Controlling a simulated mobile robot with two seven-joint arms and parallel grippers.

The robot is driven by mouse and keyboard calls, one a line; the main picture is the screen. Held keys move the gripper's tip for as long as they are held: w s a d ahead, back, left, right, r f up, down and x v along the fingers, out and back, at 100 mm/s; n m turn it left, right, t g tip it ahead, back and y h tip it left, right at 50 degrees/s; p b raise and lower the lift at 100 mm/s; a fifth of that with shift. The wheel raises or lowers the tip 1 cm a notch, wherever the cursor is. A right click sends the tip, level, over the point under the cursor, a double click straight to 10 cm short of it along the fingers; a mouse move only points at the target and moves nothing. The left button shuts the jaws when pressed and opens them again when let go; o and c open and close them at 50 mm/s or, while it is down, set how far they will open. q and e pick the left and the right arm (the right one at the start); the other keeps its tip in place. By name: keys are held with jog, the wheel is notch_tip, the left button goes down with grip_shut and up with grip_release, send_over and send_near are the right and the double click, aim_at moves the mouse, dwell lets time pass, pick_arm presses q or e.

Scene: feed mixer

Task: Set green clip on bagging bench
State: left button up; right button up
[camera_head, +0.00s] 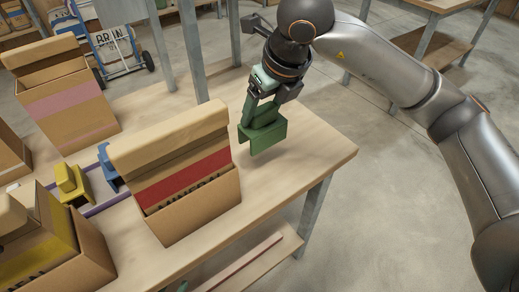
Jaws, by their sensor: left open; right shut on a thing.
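The green clip (266,132) is held in my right gripper (262,100), which is shut on its upper part. The clip is upright over the right part of the wooden bench (310,152), to the right of the box with the red band. I cannot tell whether its lower edge touches the bench top. My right arm comes in from the right. My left gripper is not in view.
An open box with a red band (190,180) stands left of the clip. A yellow clip (70,183) and a blue clip (107,168) are in a purple-edged tray (105,203). More boxes stand at left. The bench's right end is clear. A metal post (190,50) rises behind.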

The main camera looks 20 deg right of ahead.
notch_tip(320, 180, down, 8)
jog(key=shift+s+f+b, duration=0.15)
jog(key=shift+f+b, duration=0.05)
jog(key=shift+b, duration=0.1)
jog(key=shift+f, duration=0.1)
jog(key=o, duration=1.3)
jog(key=shift+c, duration=0.2)
jog(key=shift+r, duration=0.3)
jog(key=p+v, duration=0.1)
jog(key=v, duration=1)
jog(key=shift+r, duration=0.3)
jog(key=shift+s, duration=0.1)
